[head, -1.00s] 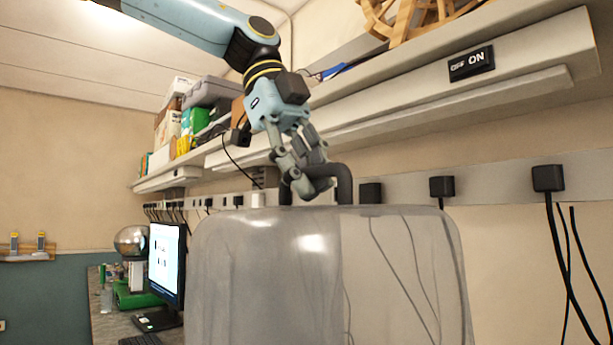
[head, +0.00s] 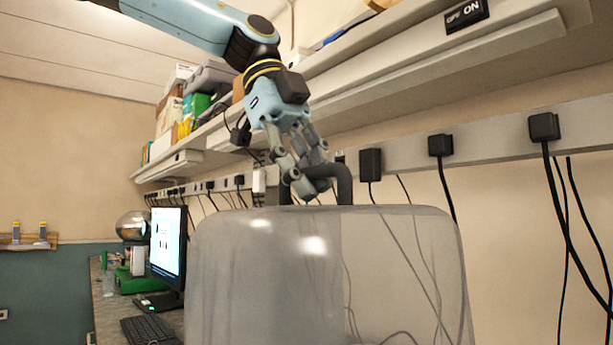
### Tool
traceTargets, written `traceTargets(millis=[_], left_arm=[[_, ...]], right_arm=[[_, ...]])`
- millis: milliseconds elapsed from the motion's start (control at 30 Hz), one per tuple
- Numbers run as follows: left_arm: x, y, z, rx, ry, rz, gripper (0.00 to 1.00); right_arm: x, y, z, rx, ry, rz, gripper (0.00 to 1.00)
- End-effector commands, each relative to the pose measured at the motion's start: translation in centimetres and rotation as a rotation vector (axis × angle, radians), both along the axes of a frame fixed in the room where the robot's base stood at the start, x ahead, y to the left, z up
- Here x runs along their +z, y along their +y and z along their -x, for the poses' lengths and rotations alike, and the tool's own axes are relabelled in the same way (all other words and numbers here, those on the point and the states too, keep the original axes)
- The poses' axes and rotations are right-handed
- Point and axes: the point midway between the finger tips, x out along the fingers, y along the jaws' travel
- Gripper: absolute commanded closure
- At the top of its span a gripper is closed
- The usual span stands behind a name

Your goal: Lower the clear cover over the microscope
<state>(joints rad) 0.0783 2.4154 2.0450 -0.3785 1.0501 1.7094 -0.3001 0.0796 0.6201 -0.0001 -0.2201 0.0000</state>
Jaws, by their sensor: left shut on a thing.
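The clear cover (head: 290,270) is a large see-through box with rounded edges and a dark handle (head: 345,184) on top. It fills the lower middle of the head view, and its lower edge is out of frame. My left gripper (head: 310,190) is shut on the handle from above, and the cover hangs upright from it. No microscope can be made out, either through the cover or beside it. My right gripper is not in view.
A bench (head: 105,300) at the left bears a monitor (head: 167,250), a keyboard (head: 148,330) and a green-based device with a silver globe (head: 133,226). A loaded shelf (head: 400,85) runs above. Plugs (head: 544,127) with hanging cables line the wall behind the cover.

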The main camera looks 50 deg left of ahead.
Motion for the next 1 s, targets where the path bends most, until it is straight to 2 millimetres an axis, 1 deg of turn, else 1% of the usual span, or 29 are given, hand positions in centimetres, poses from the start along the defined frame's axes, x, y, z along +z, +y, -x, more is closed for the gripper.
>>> traceTargets(millis=[233, 367, 1000], left_arm=[[0.1, 0.0, 0.0, 0.001, -0.002, 0.0, 1.0], [-0.2, 0.0, 0.0, 0.001, -0.002, 0.0, 1.0], [-5.0, 0.0, 0.0, 0.0, -0.001, 0.001, 1.0]], right_arm=[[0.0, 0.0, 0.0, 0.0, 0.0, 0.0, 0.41], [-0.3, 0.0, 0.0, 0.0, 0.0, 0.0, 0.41], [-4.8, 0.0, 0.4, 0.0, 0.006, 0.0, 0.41]])
